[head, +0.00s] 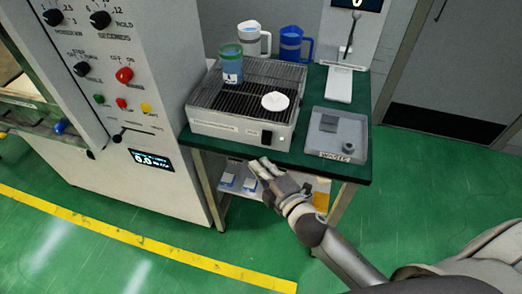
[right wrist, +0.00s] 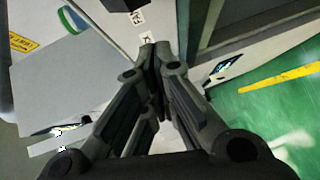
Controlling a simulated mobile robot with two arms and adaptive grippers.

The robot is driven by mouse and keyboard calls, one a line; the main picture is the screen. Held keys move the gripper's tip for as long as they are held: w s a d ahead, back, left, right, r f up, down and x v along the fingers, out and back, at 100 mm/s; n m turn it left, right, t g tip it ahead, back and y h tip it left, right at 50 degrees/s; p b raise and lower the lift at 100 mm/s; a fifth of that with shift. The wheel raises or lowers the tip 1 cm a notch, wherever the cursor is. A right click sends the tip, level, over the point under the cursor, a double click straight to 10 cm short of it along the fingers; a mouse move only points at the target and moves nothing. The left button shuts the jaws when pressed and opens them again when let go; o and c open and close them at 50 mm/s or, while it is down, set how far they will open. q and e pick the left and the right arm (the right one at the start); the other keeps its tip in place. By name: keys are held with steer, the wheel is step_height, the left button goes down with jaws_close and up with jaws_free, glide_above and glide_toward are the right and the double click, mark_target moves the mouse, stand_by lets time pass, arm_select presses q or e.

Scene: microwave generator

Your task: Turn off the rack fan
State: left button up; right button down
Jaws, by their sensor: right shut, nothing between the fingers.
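The rack fan (head: 225,127) is a pale metal box with a dark wire rack on top, standing on a green-topped table. A black rocker switch (head: 267,138) is on the right part of its front face, with a small label beside it. I cannot tell which way the switch is set. My right gripper (head: 262,166) is shut and empty, just below and in front of the switch, apart from it in the head view. In the right wrist view its closed fingers (right wrist: 154,58) point toward a pale surface with small labels. My left gripper is not in view.
A blue-labelled jar (head: 231,68) and a white disc (head: 275,101) sit on the rack. A grey waste tray (head: 351,127) stands to its right. Two jugs stand behind. A tall control cabinet (head: 105,130) is close on the left. Green floor is clear in front.

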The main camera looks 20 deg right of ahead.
mark_target(267, 138)
steer(key=w, duration=0.1)
steer(key=w+d, duration=0.1)
steer(key=w, duration=0.1)
steer(key=w+f+p, duration=0.1)
steer(key=w, duration=0.1)
steer(key=shift+w+d, duration=0.25)
steer(key=shift+d, duration=0.1)
steer(key=shift+f, duration=0.1)
steer(key=b, duration=0.2)
steer(key=f+b, duration=0.1)
steer(key=b, duration=0.1)
steer(key=shift+w+d+f+n+t+b, duration=0.1)
steer(key=shift+w+d+n+t+b, duration=0.2)
steer(key=shift+w+n+t, duration=0.1)
steer(key=shift+r+p, duration=0.35)
steer(key=shift+p, duration=0.1)
steer(key=shift+a+f, duration=0.1)
